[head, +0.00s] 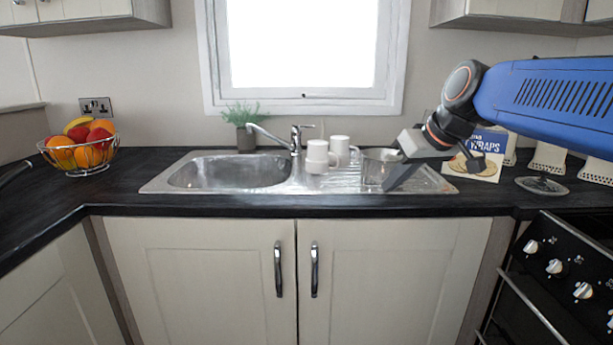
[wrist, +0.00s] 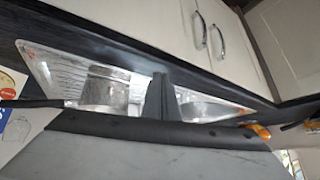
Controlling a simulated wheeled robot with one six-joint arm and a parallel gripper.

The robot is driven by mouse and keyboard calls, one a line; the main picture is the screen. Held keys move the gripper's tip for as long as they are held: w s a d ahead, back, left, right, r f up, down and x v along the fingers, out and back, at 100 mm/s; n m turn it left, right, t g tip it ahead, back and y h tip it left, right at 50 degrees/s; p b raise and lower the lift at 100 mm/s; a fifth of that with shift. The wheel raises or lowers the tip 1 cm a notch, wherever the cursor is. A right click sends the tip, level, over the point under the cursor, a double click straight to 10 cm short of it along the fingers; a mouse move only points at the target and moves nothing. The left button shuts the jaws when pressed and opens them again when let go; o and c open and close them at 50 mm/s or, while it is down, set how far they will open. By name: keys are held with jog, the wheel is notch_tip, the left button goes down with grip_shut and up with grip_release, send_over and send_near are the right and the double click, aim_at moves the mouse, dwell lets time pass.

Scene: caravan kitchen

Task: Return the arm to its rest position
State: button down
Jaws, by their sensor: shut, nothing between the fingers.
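My gripper (head: 399,178) hangs over the right part of the sink's drainer in the head view, at the end of my blue arm coming in from the right. Its fingers point down and to the left, shut with nothing between them. In the wrist view the shut fingers (wrist: 159,97) stand up in the middle, in front of the sink. I cannot tell from these views whether the fingertips touch the drainer.
A metal pot (head: 375,165) stands close beside my gripper. White mugs (head: 318,157) stand left of it, near the tap (head: 294,140). A wraps packet (head: 478,160) is behind my wrist. A fruit basket (head: 82,150) is far left; the stove (head: 560,270) is right.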

jog(key=s+d+f+m+g+h, duration=0.1)
jog(key=s+d+f, duration=0.4)
jog(key=s+f, duration=0.6)
jog(key=s+d+f+m+h, duration=0.3)
jog(key=s+d+f, duration=0.1)
jog(key=s+f, duration=0.8)
jog(key=shift+s+d+f+m+g, duration=0.3)
jog(key=shift+s+d+g, duration=0.1)
jog(key=shift+s, duration=0.8)
jog(key=shift+r, duration=0.1)
